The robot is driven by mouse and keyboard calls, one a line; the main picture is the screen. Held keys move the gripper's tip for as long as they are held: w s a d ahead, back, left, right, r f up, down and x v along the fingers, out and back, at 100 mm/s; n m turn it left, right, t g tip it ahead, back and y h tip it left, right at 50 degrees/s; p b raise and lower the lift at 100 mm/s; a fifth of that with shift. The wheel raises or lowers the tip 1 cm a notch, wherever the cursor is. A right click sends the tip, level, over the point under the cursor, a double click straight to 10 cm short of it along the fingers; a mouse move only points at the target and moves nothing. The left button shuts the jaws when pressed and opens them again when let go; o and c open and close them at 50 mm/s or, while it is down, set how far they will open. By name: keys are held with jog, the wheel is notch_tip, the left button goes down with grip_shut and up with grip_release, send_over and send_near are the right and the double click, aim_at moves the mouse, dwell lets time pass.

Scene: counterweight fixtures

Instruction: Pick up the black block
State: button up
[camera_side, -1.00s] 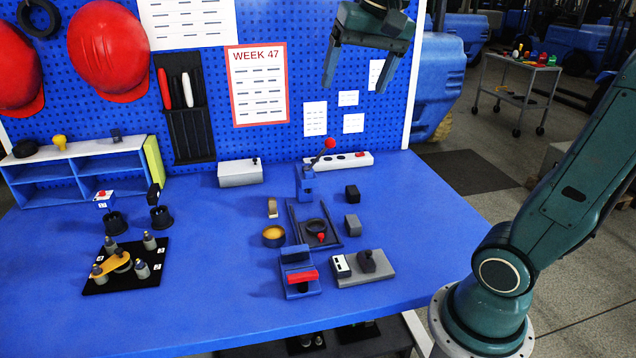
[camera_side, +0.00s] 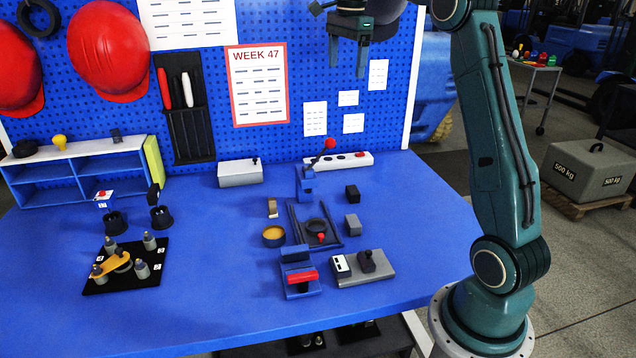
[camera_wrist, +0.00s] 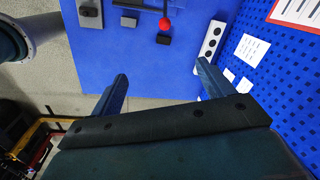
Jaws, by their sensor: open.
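The black block (camera_side: 352,192) sits on the blue table, right of the lever with the red ball (camera_side: 329,144). A grey block (camera_side: 352,223) stands in front of it. In the wrist view the black block (camera_wrist: 163,39) lies beyond the gap between my fingers, and the grey block (camera_wrist: 128,21) is up and left of it. My gripper (camera_side: 348,62) is open and empty, high above the table in front of the pegboard. Both fingers of my gripper (camera_wrist: 163,74) also show in the wrist view, well apart from the block.
A white power strip (camera_side: 350,160) lies behind the black block. A grey plate with a black knob (camera_side: 380,269) and a blue clamp with a red handle (camera_side: 299,288) stand nearer. The table right of the block is clear. The pegboard (camera_side: 280,145) rises behind.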

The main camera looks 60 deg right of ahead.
jog(key=d+f+m, duration=0.4)
jog(key=d, duration=0.3)
jog(key=m, duration=0.1)
send_over(353, 189)
jog(key=shift+g+y, duration=0.3)
jog(key=shift+g, duration=0.1)
notch_tip(353, 189, down, 32)
jog(key=shift+r, duration=0.1)
dwell(0.4)
jog(key=shift+a+f, duration=0.1)
jog(key=shift+f, duration=2.55)
jog(key=c, duration=1.1)
jog(key=shift+r, duration=0.1)
